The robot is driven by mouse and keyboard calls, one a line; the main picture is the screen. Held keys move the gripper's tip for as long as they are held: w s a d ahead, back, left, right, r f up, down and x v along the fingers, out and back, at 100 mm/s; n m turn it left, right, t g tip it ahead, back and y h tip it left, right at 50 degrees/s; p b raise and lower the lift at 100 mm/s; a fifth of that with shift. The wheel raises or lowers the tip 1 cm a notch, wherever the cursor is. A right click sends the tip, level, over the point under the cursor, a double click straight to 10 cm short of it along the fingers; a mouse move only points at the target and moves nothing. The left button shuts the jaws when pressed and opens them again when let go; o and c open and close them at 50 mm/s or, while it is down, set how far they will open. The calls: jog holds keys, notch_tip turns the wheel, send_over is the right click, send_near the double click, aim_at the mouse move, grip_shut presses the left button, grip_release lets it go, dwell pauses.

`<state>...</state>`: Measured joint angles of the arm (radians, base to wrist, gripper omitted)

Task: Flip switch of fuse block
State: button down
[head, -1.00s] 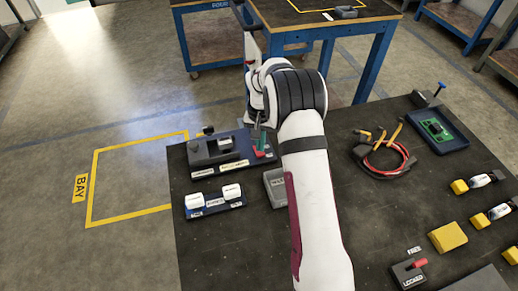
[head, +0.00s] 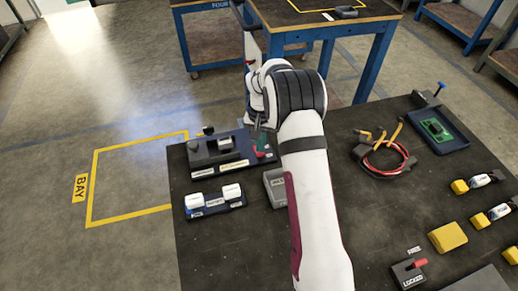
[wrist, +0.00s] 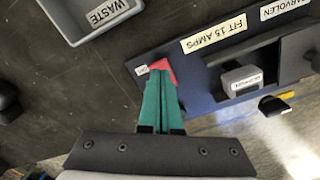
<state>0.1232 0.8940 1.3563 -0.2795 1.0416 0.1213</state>
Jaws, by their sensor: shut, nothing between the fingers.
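The fuse block is a dark blue base (wrist: 205,95) with a grey holder (wrist: 290,62), a pale fuse-like piece (wrist: 242,80) and a "FIT 15 AMPS" label. It also shows in the head view at the table's far left corner (head: 207,173). Its red switch (wrist: 164,66) sits at one end, beside a small white label. My gripper (wrist: 160,88) has green fingers pressed together, with nothing between them. The fingertips overlap the red switch in the wrist view; touching cannot be told for sure. They partly hide the switch.
A grey waste bin (wrist: 88,28) stands close beside the block. A blue holder with two white pieces (head: 215,210) lies nearer. Red and black cables (head: 383,165), a green board in a tray (head: 437,130) and a lever box (head: 409,273) lie to the right.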

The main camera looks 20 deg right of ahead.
jog(key=shift+f, duration=0.85)
dwell(0.3)
jog(key=shift+r, duration=3.55)
jog(key=s+a+r, duration=0.4)
jog(key=s+r, duration=0.6)
jog(key=s+a+r+y, duration=0.1)
jog(key=s+a, duration=0.1)
jog(key=s, duration=1.1)
jog(key=s+a, duration=0.3)
jog(key=s, duration=0.9)
jog(key=shift+s+a+r+y, duration=0.25)
jog(key=shift+s+r+y, duration=0.1)
jog(key=shift+s+y, duration=0.05)
